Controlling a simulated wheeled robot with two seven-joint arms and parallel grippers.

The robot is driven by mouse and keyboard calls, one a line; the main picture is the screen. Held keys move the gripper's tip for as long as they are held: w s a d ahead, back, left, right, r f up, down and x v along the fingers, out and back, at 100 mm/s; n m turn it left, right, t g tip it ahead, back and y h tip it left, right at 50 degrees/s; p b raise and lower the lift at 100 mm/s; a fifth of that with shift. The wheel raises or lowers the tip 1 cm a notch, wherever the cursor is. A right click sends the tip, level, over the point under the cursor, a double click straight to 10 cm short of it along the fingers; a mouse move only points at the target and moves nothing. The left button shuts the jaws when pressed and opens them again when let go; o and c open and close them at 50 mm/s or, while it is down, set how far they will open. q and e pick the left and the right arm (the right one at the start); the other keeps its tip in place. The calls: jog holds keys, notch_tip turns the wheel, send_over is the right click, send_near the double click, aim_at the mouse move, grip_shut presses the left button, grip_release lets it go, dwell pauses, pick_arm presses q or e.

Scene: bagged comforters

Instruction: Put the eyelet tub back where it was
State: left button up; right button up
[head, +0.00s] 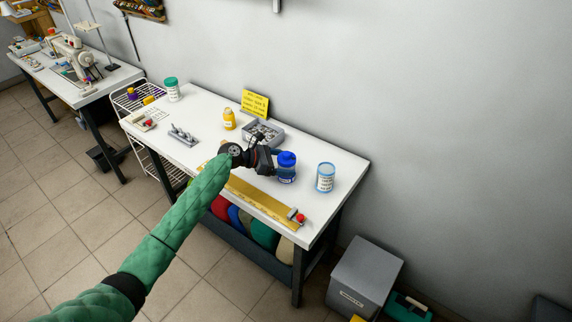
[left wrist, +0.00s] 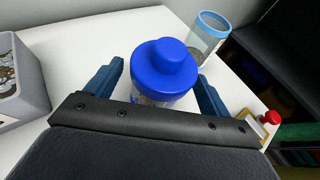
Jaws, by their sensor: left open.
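A tub with a dark blue lid (head: 287,160) stands upright on the white table; it also shows in the left wrist view (left wrist: 163,70). A tub with a light blue rim (head: 325,178) stands to its right, near the table's right end, and also shows in the left wrist view (left wrist: 208,38). The labels are too small to read, so I cannot tell which is the eyelet tub. My left gripper (head: 274,157) is open at the blue-lidded tub, with one finger on each side of it in the left wrist view (left wrist: 155,92). My right gripper is out of view.
A grey bin (head: 275,139) of small parts and a yellow sign (head: 255,104) stand behind my gripper. A yellow ruler (head: 262,199) lies along the front edge, with a red-knobbed item (head: 299,217) at its end. A green-lidded tub (head: 172,90) is at the far left.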

pick_arm(q)
jog(key=b+v, duration=0.3)
jog(key=v, duration=0.8)
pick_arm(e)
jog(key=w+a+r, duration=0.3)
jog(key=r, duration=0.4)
pick_arm(q)
jog(key=shift+s+a, duration=0.1)
jog(key=shift+a, duration=0.1)
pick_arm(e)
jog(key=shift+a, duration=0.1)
